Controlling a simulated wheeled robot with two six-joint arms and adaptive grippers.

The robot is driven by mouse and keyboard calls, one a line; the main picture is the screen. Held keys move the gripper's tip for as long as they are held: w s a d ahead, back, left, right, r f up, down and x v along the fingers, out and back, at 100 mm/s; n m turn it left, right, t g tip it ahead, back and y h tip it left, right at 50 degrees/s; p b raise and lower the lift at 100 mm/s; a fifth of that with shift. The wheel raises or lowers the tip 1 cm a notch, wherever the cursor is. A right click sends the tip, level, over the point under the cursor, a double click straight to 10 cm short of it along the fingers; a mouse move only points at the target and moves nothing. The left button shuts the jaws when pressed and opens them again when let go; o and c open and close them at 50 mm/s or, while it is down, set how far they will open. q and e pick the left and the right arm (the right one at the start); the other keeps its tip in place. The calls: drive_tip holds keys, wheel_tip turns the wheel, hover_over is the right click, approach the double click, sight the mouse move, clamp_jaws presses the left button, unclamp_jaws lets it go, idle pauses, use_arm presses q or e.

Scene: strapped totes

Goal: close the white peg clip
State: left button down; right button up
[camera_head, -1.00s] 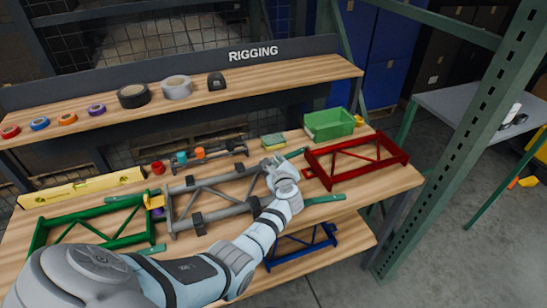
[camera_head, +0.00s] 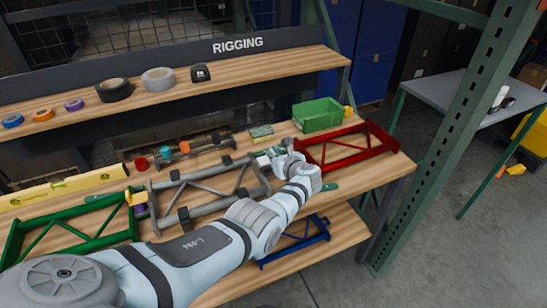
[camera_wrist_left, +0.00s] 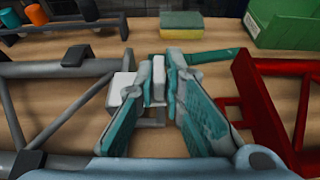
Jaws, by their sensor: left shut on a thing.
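The white peg clip (camera_wrist_left: 158,82) shows in the wrist view as a white piece between my left gripper's fingers. A wider white block (camera_wrist_left: 123,90) is beside the left finger, at the end of the grey frame; I cannot tell whether it belongs to the clip. My left gripper (camera_wrist_left: 161,72) is shut on the clip, its teal-padded fingers on both sides. In the head view my left gripper (camera_head: 277,153) is between the grey frame (camera_head: 200,190) and the red frame (camera_head: 345,147). Its fingers hide part of the clip. My right gripper is not in view.
A teal bar (camera_wrist_left: 215,56) lies just beyond the fingers. A sponge (camera_head: 261,132) and a green bin (camera_head: 318,115) stand behind. A green frame (camera_head: 75,225) and a yellow level (camera_head: 70,187) are at left. A blue frame (camera_head: 297,243) is on the shelf below.

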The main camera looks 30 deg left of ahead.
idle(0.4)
use_arm(q)
drive_tip(key=c, duration=1.7)
unclamp_jaws()
drive_tip(key=shift+a, duration=0.1)
drive_tip(key=shift+s+d+r, duration=0.1)
drive_tip(key=shift+s+d, duration=0.05)
drive_tip(key=shift+d, duration=0.3)
drive_tip(key=v, duration=1.1)
drive_tip(key=shift+s+r, duration=0.1)
drive_tip(key=shift+a, duration=0.1)
